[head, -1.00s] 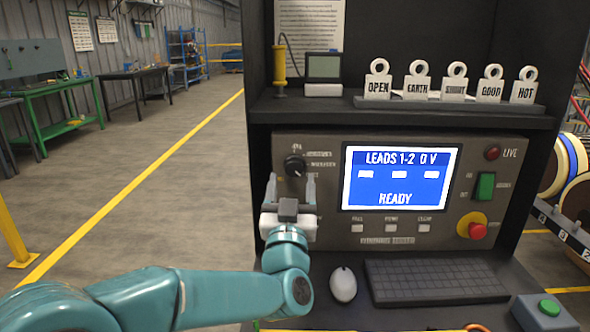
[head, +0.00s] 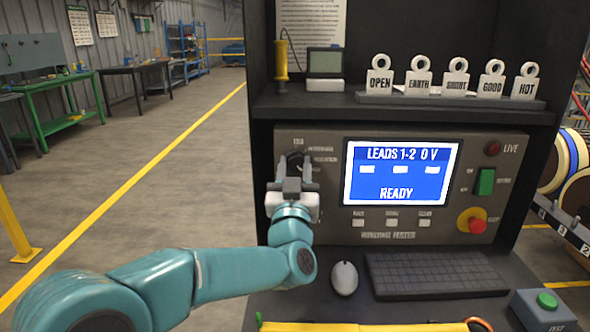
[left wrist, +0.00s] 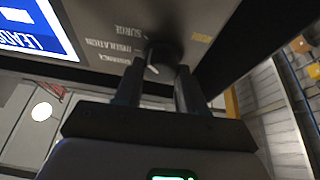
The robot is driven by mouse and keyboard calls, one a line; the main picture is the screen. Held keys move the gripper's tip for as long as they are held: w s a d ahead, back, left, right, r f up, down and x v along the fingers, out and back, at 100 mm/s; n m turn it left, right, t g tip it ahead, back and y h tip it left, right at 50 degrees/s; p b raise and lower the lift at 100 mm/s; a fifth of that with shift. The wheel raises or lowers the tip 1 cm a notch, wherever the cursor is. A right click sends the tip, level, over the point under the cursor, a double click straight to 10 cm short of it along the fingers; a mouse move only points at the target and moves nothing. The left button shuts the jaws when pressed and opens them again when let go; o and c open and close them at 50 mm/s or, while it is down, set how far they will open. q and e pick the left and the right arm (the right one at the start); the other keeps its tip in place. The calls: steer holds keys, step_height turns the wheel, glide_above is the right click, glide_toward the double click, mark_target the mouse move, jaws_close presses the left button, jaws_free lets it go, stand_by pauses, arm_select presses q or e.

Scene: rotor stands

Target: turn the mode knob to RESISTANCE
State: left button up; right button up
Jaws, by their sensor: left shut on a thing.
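The mode knob (head: 295,158) is a dark round knob at the upper left of the grey tester panel (head: 330,226). My left gripper (head: 298,170) reaches it from the front and is shut on it, hiding much of it in the head view. In the left wrist view, the knob (left wrist: 160,56) sits between the two fingertips (left wrist: 158,72), with a pale pointer mark on its face. Beside it I read SURGE and INSULATION; a third label is too blurred to read surely. My right gripper is not in view.
The screen (head: 400,175) reads LEADS 1-2 0 V and READY. A green switch (head: 486,181) and a red stop button (head: 477,225) are at the panel's right. A mouse (head: 344,278) and keyboard (head: 436,274) lie on the desk below. Tags stand on the shelf above.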

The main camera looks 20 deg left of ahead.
arm_select(q)
steer(key=shift+f+n+g+y+b, duration=0.15)
steer(key=shift+n+y+b, duration=0.3)
steer(key=shift+n+b, duration=0.45)
steer(key=shift+f+n+g+y+b, duration=0.1)
steer(key=shift+n+g+y+b, duration=0.3)
steer(key=shift+n, duration=0.8)
steer(key=n, duration=0.1)
steer(key=n+y+b, duration=0.1)
steer(key=shift+d+r+n+g+y, duration=0.1)
steer(key=shift+n+g+y, duration=0.15)
steer(key=shift+n, duration=0.15)
steer(key=n+g+y+b, duration=0.1)
steer(key=n, duration=0.2)
steer(key=shift+r+n+y, duration=0.1)
steer(key=shift+n+y, duration=0.2)
steer(key=shift+n, duration=0.1)
steer(key=shift+r+n+g+y, duration=0.1)
steer(key=shift+n+g+y, duration=0.35)
steer(key=shift+n, duration=0.75)
steer(key=n+g, duration=0.1)
steer(key=n, duration=0.2)
steer(key=shift+d+r+g, duration=0.1)
steer(key=shift+g, duration=0.15)
steer(key=n+g+p, duration=0.1)
steer(key=n+g, duration=0.1)
steer(key=n, duration=0.4)
steer(key=shift+w+p, duration=0.1)
steer(key=shift+p, duration=0.25)
steer(key=shift+n, duration=0.3)
